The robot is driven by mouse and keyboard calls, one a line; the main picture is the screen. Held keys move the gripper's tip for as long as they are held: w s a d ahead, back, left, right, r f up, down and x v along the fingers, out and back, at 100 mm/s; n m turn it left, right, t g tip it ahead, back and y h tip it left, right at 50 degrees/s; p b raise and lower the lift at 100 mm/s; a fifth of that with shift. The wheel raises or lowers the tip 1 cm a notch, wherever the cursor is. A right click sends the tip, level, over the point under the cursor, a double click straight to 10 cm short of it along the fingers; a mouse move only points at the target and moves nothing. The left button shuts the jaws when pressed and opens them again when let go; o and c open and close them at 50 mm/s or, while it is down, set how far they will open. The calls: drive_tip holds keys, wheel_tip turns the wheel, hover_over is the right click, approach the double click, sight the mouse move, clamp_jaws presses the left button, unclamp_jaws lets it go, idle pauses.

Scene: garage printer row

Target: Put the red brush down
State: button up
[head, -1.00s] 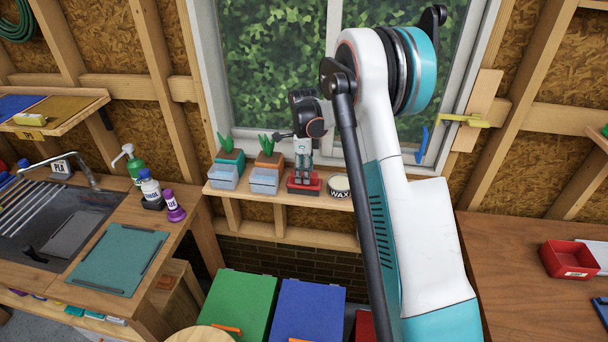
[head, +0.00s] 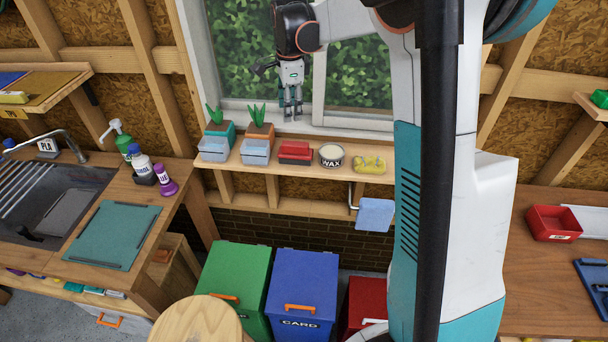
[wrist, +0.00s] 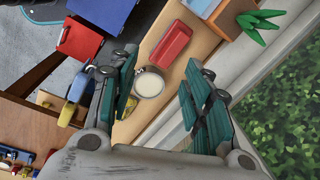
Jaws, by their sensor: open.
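The red brush (head: 295,152) lies on the wooden window shelf (head: 312,167), between a light blue box and the wax tin. In the wrist view the red brush (wrist: 170,45) rests on the same shelf, beyond the fingertips and apart from them. My gripper (head: 291,114) is open and empty, raised above the brush in front of the window. Its two teal fingers stand wide apart in the wrist view (wrist: 160,75), with the tin seen between them.
The wax tin (head: 331,155) and a yellow sponge (head: 369,163) sit to the right of the brush. Light blue boxes (head: 255,151) and potted plants (head: 258,127) stand to the left. A blue cloth (head: 376,214) hangs below. Green (head: 232,280) and blue (head: 303,290) bins stand under the shelf.

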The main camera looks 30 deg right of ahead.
drive_tip(key=s+a+r+n+t, duration=0.2)
drive_tip(key=s+a+r+n, duration=0.35)
drive_tip(key=s, duration=0.35)
drive_tip(key=s+a+f+n+t, duration=0.1)
drive_tip(key=s+a+n+t, duration=0.1)
drive_tip(key=s+n, duration=0.5)
drive_tip(key=s+a+f+n+t, duration=0.1)
drive_tip(key=s+a+n+t, duration=0.1)
drive_tip(key=s+n, duration=0.6)
drive_tip(key=s+a, duration=0.1)
drive_tip(key=s, duration=0.6)
drive_tip(key=shift+a+f, duration=0.2)
drive_tip(key=shift+a, duration=0.1)
wheel_tip(320, 180, down, 18)
drive_tip(key=b, duration=1.8)
drive_tip(key=shift+r, duration=0.1)
